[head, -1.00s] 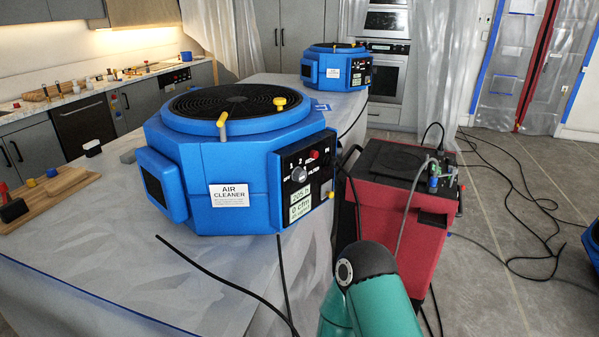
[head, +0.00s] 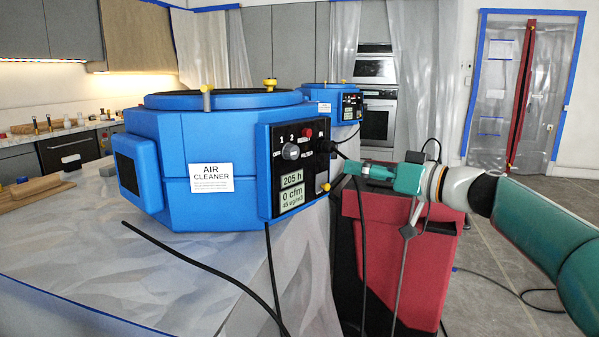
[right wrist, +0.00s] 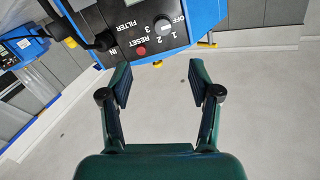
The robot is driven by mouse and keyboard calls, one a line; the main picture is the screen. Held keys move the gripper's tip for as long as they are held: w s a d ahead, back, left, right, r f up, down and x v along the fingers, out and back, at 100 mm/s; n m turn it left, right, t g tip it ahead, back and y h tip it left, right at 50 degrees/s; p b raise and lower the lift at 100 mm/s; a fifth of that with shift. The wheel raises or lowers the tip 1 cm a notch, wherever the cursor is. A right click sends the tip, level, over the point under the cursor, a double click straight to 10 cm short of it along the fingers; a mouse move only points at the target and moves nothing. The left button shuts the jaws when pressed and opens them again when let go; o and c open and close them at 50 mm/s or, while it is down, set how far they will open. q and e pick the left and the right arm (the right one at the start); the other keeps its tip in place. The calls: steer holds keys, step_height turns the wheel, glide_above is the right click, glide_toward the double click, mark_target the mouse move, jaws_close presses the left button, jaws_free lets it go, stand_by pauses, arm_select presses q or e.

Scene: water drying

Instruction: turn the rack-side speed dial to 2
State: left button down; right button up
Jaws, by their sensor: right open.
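The near blue air cleaner (head: 180,170) stands on the covered counter, its black panel (head: 268,190) facing right. The panel's grey speed dial (head: 290,151) has marks OFF, 1, 2, 3; its exact setting is too small to read. The display reads 0 cfm. The dial also shows at the top of the right wrist view (right wrist: 164,26), beyond the fingertips. My right gripper (head: 350,169) is open and empty, to the right of the panel and apart from the dial; its two fingers show in the right wrist view (right wrist: 158,78). My left gripper is not in view.
A red RESET button (head: 308,132) sits beside the dial. A black cable plugs into the panel's right side, near my gripper. A red bin-like unit (head: 425,270) stands below my right arm. A second blue air cleaner (head: 335,101) stands behind. Black cables hang over the counter's front edge.

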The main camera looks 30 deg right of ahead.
mark_target(296, 152)
steer(key=p+x, duration=0.1)
steer(key=x, duration=0.4)
steer(key=p+x, duration=0.2)
steer(key=x, duration=0.4)
steer(key=r+p+x, duration=0.1)
steer(key=p+x, duration=0.1)
steer(key=x, duration=0.3)
steer(key=shift+w+a, duration=0.15)
steer(key=shift+w, duration=0.05)
steer(key=c, duration=1.1)
steer(key=shift+c, duration=0.3)
